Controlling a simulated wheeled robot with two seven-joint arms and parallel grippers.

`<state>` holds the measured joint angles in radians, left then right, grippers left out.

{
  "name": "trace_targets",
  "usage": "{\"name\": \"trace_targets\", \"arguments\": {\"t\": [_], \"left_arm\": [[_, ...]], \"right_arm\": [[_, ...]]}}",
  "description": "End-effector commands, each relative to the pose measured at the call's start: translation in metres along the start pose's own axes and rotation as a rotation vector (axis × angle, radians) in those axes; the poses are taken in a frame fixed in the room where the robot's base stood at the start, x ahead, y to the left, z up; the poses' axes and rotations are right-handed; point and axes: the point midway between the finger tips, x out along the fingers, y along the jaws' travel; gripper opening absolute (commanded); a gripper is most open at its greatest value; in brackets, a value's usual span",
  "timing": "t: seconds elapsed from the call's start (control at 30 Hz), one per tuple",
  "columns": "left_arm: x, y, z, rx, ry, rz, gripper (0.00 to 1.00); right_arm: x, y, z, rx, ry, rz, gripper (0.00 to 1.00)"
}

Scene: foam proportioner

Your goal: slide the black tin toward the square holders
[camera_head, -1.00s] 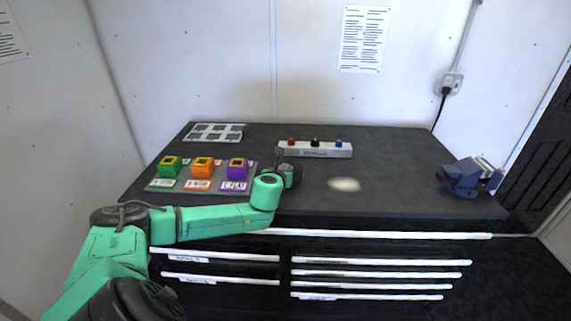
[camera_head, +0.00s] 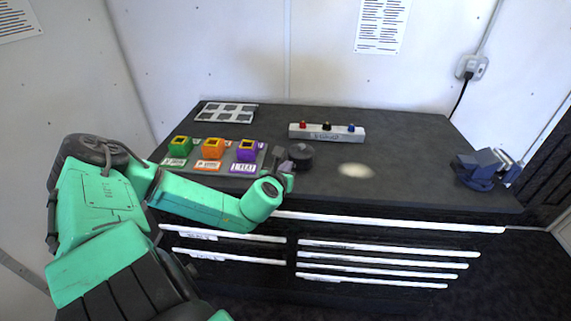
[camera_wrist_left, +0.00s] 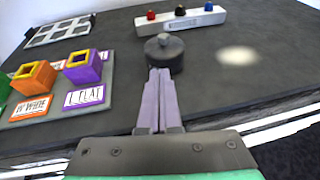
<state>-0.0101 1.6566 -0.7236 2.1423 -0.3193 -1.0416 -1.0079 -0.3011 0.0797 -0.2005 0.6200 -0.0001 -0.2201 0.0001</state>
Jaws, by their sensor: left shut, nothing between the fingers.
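The black tin (camera_head: 300,155) is a round, dark, lidded tin with a small knob on top. It stands upright on the dark bench top, right of the purple holder (camera_head: 247,151). It also shows in the left wrist view (camera_wrist_left: 164,53). The square holders are green (camera_head: 180,147), orange (camera_head: 213,148) and purple, in a row on a grey board with labels. My left gripper (camera_wrist_left: 158,72) is shut and empty, its fingertips at the near side of the tin; I cannot tell whether they touch. My right gripper is not in view.
A grey bar with red, black and blue knobs (camera_head: 326,132) lies behind the tin. A grey tray with square recesses (camera_head: 227,112) is at the back left. A blue vise (camera_head: 482,168) stands at the right end. The bench top right of the tin is clear, with a bright spot (camera_head: 356,170).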

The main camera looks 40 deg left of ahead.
Motion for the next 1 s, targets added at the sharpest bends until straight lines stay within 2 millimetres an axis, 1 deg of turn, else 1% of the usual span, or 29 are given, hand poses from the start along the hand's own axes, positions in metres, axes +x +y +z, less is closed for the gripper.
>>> {"name": "trace_targets", "arguments": {"t": [0.03,0.1,0.17,0.23,0.27,0.3,0.33,0.4,0.47,0.6,0.7,0.77,0.87,0.97,1.0], "left_arm": [[-0.007,0.0,-0.003,0.004,0.001,-0.001,0.0],[-0.014,0.0,-0.004,0.001,-0.001,-0.001,0.0],[-0.017,-0.005,-0.008,-0.003,-0.001,-0.013,0.0],[-0.016,-0.024,-0.013,-0.012,-0.003,-0.057,0.0],[-0.015,-0.036,-0.016,-0.016,-0.007,-0.085,0.0],[-0.014,-0.052,-0.018,-0.025,-0.019,-0.124,0.0],[-0.013,-0.062,-0.018,-0.032,-0.033,-0.149,0.0],[-0.009,-0.073,-0.014,-0.046,-0.08,-0.177,0.0],[-0.004,-0.066,-0.009,-0.048,-0.123,-0.162,0.0],[0.006,-0.022,-0.008,-0.022,-0.184,-0.057,0.0],[0.008,-0.002,-0.007,-0.002,-0.198,-0.011,0.0],[0.01,0.0,-0.004,0.002,-0.201,-0.005,0.0],[0.021,-0.001,0.001,0.002,-0.203,-0.006,0.0],[0.039,-0.001,0.01,0.001,-0.204,-0.004,0.0],[0.047,-0.001,0.012,0.0,-0.204,-0.005,0.0]], "right_arm": [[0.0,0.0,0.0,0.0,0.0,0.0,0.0],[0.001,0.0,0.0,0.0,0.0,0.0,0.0],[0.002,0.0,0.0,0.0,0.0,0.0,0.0],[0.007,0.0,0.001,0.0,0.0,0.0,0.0],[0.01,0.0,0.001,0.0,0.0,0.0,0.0],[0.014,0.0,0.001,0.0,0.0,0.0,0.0],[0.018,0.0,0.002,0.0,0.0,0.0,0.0],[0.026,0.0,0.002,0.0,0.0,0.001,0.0],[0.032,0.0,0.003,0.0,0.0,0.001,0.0],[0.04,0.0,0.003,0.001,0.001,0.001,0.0],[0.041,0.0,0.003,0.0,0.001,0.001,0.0],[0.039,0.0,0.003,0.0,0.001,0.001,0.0],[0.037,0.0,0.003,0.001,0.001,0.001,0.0],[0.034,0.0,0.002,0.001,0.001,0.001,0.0],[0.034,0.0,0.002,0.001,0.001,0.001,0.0]]}}
